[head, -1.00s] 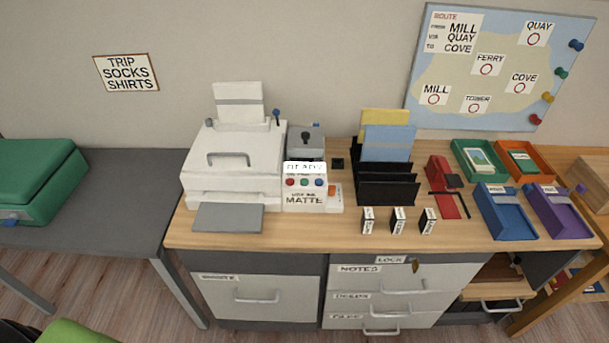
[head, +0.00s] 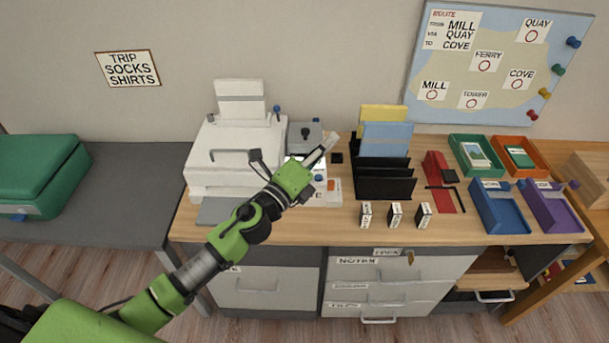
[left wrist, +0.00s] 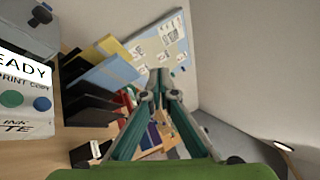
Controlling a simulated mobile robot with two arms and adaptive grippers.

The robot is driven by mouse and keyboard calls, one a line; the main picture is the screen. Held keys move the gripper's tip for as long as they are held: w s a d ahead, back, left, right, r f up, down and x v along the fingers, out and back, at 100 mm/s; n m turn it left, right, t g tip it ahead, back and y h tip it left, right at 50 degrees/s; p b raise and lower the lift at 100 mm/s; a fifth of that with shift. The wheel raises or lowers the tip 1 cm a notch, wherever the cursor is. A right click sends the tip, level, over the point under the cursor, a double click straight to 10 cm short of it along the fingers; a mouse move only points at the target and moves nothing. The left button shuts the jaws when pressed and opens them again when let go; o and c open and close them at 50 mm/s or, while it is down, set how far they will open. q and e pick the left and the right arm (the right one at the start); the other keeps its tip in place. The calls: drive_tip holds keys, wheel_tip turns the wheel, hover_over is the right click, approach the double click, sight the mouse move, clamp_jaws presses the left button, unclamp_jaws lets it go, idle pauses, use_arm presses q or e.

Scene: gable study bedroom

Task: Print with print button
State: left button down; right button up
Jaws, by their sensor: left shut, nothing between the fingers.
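The white printer (head: 235,140) stands on the wooden desk, a grey tray at its front. Its control panel is mostly hidden behind my left gripper in the head view. In the left wrist view the panel (left wrist: 25,118) shows at the left edge, with a READY screen (left wrist: 24,66), the words PRINT and COPY, a green button (left wrist: 11,98) and a blue button (left wrist: 41,104). The red button is not visible now. My left gripper (head: 329,142) is shut and empty, in front of the panel, fingertips pointing up and right past it. My right gripper is not in view.
A black file rack (head: 384,182) with yellow and blue folders stands right of the panel. Small labelled blocks (head: 395,214) stand before it. A red stapler-like item (head: 436,167) and several trays (head: 499,210) lie farther right. The grey side table (head: 120,190) has free room.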

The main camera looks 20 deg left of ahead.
use_arm(q)
drive_tip(key=w+d+m+g+h, duration=0.1)
drive_tip(key=d+m+g+h, duration=0.25)
drive_tip(key=m, duration=0.55)
drive_tip(key=d+m+g+h, duration=0.2)
drive_tip(key=m+g, duration=0.3)
drive_tip(key=m, duration=0.5)
drive_tip(key=w+a+f+m+g+y, duration=0.1)
drive_tip(key=a+f+m+y, duration=0.1)
drive_tip(key=a, duration=0.4)
drive_tip(key=w+a+f+m+g+y, duration=0.1)
drive_tip(key=w+a+f+m+y, duration=0.1)
drive_tip(key=a, duration=0.5)
drive_tip(key=f+m+y, duration=0.1)
drive_tip(key=m+y, duration=0.1)
drive_tip(key=y, duration=0.1)
drive_tip(key=shift+g+p, duration=0.35)
drive_tip(key=shift+f, duration=0.2)
